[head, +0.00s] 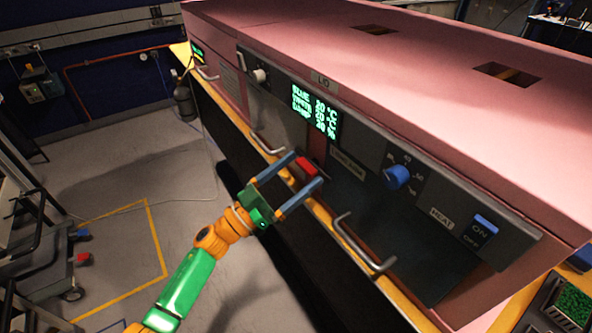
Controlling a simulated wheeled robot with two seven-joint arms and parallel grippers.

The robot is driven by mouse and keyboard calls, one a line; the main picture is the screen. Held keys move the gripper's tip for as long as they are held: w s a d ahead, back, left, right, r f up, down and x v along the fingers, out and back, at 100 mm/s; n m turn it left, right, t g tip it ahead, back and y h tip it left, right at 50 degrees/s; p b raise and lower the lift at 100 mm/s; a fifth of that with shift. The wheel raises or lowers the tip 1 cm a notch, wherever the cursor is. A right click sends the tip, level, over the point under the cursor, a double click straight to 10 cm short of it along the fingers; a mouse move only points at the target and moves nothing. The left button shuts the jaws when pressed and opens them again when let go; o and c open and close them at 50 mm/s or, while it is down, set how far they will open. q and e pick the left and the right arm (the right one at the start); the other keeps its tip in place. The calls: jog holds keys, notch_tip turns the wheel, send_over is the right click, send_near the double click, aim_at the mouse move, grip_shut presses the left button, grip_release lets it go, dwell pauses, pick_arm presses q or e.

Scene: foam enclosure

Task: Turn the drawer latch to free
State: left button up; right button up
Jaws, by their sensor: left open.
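The drawer latch looks like a small red block (308,164) on the lower front of the pink enclosure, between two metal bar handles. My left gripper (304,170), with a green body and two blue-grey fingers, reaches it from the lower left. The gripper is open, with one finger on each side of the red block. I cannot tell whether either finger touches it. The fingers partly cover the panel around the latch. My right gripper is not in view.
A metal handle (365,246) sticks out right of the latch, and another handle (267,146) is to its left. A blue knob (397,177), a blue ON/OFF switch (486,225) and a green-text display (316,112) sit on the panel.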

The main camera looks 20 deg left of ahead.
pick_arm(q)
jog(key=shift+s, duration=0.1)
jog(key=c, duration=1.4)
jog(key=shift+m, duration=0.3)
jog(key=m+g+h+b, duration=0.1)
jog(key=m+g+b, duration=0.1)
jog(key=m, duration=0.4)
jog(key=m+g+h+b, duration=0.1)
jog(key=m+g+b, duration=0.1)
jog(key=m, duration=0.4)
jog(key=m+g+b, duration=0.1)
jog(key=m+g, duration=0.2)
jog(key=m, duration=0.2)
jog(key=shift+w+a+r+m+g+h+b, duration=0.25)
jog(key=shift+a+m+g+h+b, duration=0.05)
jog(key=shift+m+g+h+b, duration=0.1)
jog(key=shift+r+m+g+y, duration=0.1)
jog(key=shift+m+g+y, duration=0.2)
jog(key=shift+m, duration=0.7)
jog(key=shift+r+m+g+y, duration=0.1)
jog(key=shift+m+g+y, duration=0.15)
jog(key=shift+m, duration=0.75)
